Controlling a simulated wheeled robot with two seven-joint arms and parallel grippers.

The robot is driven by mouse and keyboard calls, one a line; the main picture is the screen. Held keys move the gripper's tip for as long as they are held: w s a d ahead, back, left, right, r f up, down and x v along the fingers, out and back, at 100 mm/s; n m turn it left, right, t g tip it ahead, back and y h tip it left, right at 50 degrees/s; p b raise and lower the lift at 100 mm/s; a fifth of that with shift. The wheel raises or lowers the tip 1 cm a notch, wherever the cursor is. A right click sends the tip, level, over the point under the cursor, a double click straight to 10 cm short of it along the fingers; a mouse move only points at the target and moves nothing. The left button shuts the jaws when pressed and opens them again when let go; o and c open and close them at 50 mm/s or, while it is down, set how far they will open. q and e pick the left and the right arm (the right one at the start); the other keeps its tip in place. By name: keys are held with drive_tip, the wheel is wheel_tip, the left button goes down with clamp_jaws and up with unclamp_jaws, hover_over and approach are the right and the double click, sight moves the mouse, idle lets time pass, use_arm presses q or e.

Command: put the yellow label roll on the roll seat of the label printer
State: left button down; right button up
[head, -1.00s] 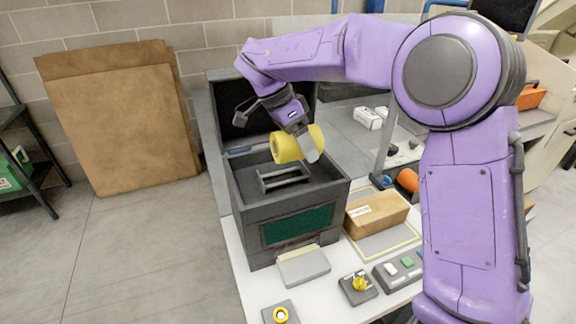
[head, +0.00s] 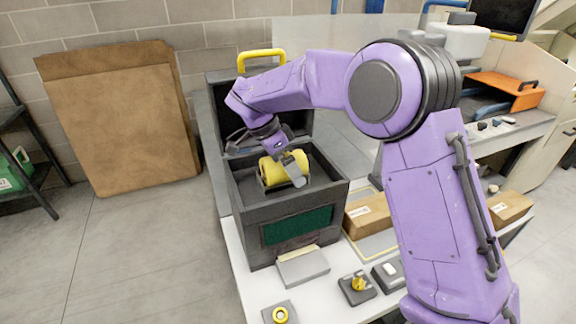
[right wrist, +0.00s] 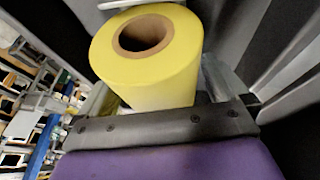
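The yellow label roll (head: 270,172) lies inside the open dark grey label printer (head: 247,214), low down at the roll seat (head: 264,187), which it largely hides. Whether it rests fully on the seat cannot be seen. My right gripper (head: 284,170) reaches down into the printer and is shut on the roll, with one pale finger across its near side. In the right wrist view the roll (right wrist: 150,75) stands between the fingers, its brown core facing the camera. My left gripper is not in view.
The printer's raised lid (head: 225,95) stands behind the roll. A cardboard box (head: 368,214) is right of the printer. Small control boxes (head: 357,288) sit on the white table in front. Brown boards (head: 125,125) lean on the wall at left.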

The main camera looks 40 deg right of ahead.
drive_tip(key=v, duration=0.8)
drive_tip(key=shift+s, duration=0.1)
drive_tip(key=shift+d+f, duration=0.1)
